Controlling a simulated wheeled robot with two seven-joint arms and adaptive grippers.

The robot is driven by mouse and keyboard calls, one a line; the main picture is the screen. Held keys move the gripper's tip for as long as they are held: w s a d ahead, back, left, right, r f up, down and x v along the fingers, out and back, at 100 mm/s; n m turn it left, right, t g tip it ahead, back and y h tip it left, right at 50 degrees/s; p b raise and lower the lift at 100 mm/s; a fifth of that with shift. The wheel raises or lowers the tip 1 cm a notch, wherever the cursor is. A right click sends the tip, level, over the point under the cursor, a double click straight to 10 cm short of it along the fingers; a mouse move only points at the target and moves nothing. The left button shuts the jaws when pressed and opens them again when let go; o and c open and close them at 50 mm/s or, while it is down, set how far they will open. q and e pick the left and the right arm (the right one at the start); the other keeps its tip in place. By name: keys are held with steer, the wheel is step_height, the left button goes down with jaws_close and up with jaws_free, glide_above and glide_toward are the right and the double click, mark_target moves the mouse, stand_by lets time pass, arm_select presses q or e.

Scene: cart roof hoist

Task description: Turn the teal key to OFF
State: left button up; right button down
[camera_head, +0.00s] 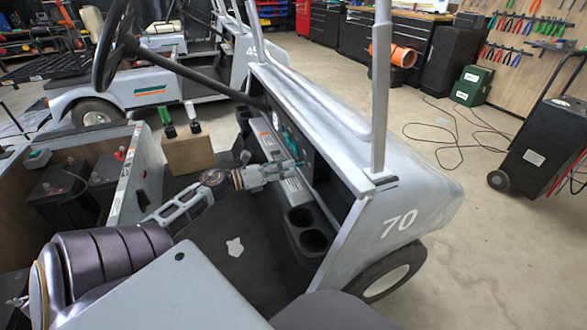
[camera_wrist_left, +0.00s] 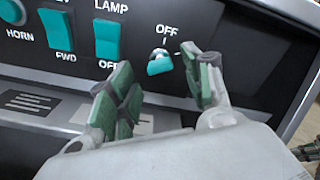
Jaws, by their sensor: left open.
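The teal key (camera_wrist_left: 160,63) sits in the black dash panel in the left wrist view, just below the OFF label (camera_wrist_left: 167,30) and its short mark. I cannot tell exactly which way the key points. My left gripper (camera_wrist_left: 163,88) is open, with one green-padded finger to the left of the key and one to its right. The fingers appear apart from the key. In the head view, my left gripper (camera_head: 297,165) reaches to the cart's dashboard, and the key cannot be made out there.
Teal LAMP (camera_wrist_left: 107,40) and FWD (camera_wrist_left: 57,30) rocker switches lie left of the key, near the left finger. In the head view, the steering wheel (camera_head: 103,50) stands left, cup holders (camera_head: 306,231) sit below the dash, and a roof post (camera_head: 381,90) rises to the right.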

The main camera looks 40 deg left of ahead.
mark_target(299, 164)
arm_select(q)
steer(key=x, duration=0.3)
steer(key=shift+b, duration=0.3)
arm_select(e)
steer(key=shift+s+a+f, duration=0.1)
steer(key=shift+f, duration=0.4)
steer(key=shift+s+a+f, duration=0.1)
steer(key=shift+f, duration=0.4)
arm_select(q)
steer(key=c, duration=1)
steer(key=shift+c, duration=0.2)
arm_select(e)
steer(key=shift+w+r, duration=0.5)
steer(key=shift+w, duration=0.05)
